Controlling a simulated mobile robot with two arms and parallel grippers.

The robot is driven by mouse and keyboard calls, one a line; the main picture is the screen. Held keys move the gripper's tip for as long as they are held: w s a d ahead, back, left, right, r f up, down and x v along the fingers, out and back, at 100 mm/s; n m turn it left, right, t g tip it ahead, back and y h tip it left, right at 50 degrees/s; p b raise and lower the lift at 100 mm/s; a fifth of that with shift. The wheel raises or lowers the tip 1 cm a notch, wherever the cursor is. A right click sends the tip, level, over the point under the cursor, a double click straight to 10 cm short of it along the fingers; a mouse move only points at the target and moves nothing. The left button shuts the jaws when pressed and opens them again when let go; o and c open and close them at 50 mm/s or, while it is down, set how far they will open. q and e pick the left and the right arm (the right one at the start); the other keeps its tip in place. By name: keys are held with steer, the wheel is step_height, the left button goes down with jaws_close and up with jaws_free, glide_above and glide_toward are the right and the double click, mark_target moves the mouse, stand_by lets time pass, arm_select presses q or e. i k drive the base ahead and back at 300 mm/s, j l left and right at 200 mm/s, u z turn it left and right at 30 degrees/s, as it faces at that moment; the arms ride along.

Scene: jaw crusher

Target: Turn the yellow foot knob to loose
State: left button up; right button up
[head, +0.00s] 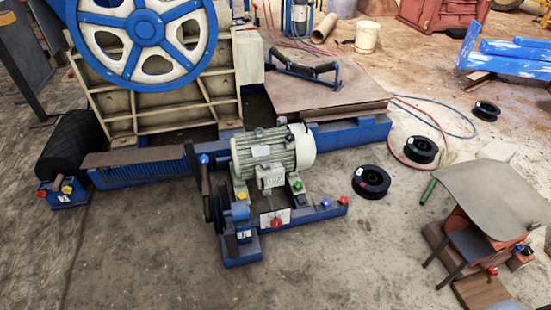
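A small yellow knob (241,196) sits at the foot of the pale green electric motor (272,152), on its left front side. The motor stands on a blue base frame (312,213). A green knob (298,186) is at the motor's right front foot. The yellow knob is too small for me to read its setting or any mark. Neither of my grippers shows in the head view.
A blue knob (326,202) and red knobs (342,200) sit on the frame's right end. The front floor is clear.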

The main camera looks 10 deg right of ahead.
mark_target(242, 195)
steer(key=i+l+z, duration=0.15)
steer(key=i+l, duration=0.25)
steer(key=i+l+z, duration=0.15)
steer(key=i+l, duration=0.15)
steer(key=i, duration=0.25)
steer(key=i+l+z, duration=0.2)
steer(key=i, duration=0.25)
steer(key=l, duration=0.1)
